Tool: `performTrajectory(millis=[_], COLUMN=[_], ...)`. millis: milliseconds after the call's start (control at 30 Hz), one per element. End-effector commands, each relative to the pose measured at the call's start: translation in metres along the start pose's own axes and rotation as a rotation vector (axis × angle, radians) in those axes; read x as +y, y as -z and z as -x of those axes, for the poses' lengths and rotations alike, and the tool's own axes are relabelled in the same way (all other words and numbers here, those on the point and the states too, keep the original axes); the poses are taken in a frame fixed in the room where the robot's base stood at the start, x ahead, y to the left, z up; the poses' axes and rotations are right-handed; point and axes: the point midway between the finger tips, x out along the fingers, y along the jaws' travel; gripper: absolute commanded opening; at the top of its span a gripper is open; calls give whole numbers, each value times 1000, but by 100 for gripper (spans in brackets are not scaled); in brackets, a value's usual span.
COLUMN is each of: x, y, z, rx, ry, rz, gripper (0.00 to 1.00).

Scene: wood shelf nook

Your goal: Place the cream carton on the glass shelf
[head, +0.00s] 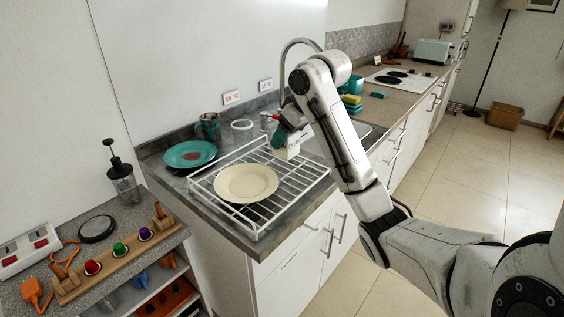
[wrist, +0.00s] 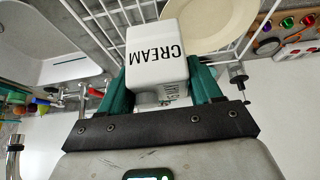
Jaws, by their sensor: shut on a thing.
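The white cream carton (head: 292,149) is above the far right part of the white wire rack in the head view. In the wrist view the carton (wrist: 157,48) shows the word CREAM on its face. My gripper (head: 284,140) has green fingers, one on each side of the carton, and is shut on it. The gripper also shows in the wrist view (wrist: 160,82). I cannot tell whether the carton touches the rack below. I cannot make out a glass shelf in either view.
The wire rack (head: 284,203) on the counter bears a cream plate (head: 246,183). A teal plate (head: 190,154), a dark cup (head: 209,127) and a tall faucet (head: 284,62) stand close by. A low shelf unit with a peg board (head: 118,255) is at the lower left.

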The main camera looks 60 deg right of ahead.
Motion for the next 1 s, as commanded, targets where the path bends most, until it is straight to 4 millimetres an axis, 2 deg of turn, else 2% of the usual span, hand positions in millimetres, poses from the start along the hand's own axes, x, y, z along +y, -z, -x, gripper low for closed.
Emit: performTrajectory(millis=[200, 400, 600, 800, 1000], x=[16, 27, 33, 33, 32], y=[3, 5, 5, -8, -10], z=[-34, -59, -73, -95, -99], rx=[-3, -1, -1, 1, 1], ry=[0, -1, -1, -1, -1], rz=[-2, -1, 0, -1, 0], gripper=[21, 21, 21, 21, 21])
